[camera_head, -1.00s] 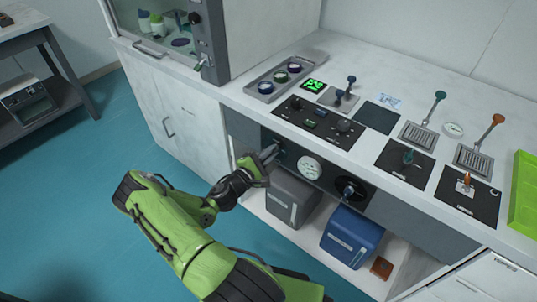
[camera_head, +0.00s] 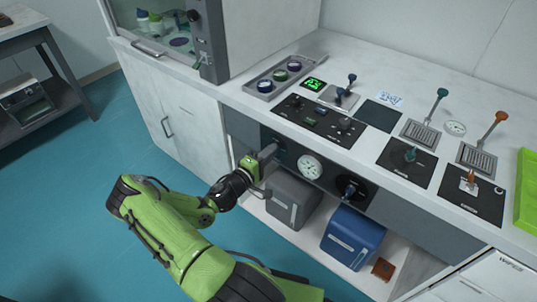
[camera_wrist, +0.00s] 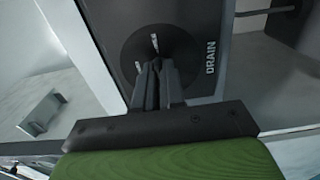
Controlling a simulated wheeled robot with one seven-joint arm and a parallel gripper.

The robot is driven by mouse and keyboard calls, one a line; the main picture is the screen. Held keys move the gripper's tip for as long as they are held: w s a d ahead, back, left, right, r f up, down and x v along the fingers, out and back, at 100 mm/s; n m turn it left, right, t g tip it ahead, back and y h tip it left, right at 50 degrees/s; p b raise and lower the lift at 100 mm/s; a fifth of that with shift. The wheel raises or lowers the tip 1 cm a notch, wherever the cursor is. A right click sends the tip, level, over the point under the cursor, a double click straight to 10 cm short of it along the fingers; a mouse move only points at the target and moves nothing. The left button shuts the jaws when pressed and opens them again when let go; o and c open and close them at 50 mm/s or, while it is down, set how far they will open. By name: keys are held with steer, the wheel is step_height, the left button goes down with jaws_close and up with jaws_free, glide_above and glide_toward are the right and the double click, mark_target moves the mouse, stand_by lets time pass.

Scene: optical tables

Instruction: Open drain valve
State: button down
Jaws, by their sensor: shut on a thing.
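The drain valve is a dark round disc (camera_wrist: 178,48) on the front panel, with the word DRAIN beside it in the wrist view. A small light marked handle tip (camera_wrist: 154,41) shows just past my fingertips. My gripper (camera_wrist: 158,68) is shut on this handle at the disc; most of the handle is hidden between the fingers. In the head view my gripper (camera_head: 268,153) reaches the left part of the front panel, left of the round gauge (camera_head: 309,167), and covers much of the valve.
A black round valve knob (camera_head: 350,187) sits right of the gauge. A grey container (camera_head: 292,200) and a blue container (camera_head: 351,238) stand on the shelf below. The worktop above holds control panels and a tray of jars (camera_head: 285,74).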

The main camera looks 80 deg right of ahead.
steer(key=shift+r, duration=0.1)
stand_by(0.3)
steer(key=c, duration=1.2)
jaws_free()
steer(key=shift+d, duration=0.1)
steer(key=shift+c, duration=0.2)
steer(key=p+v, duration=0.3)
steer(key=v, duration=1.3)
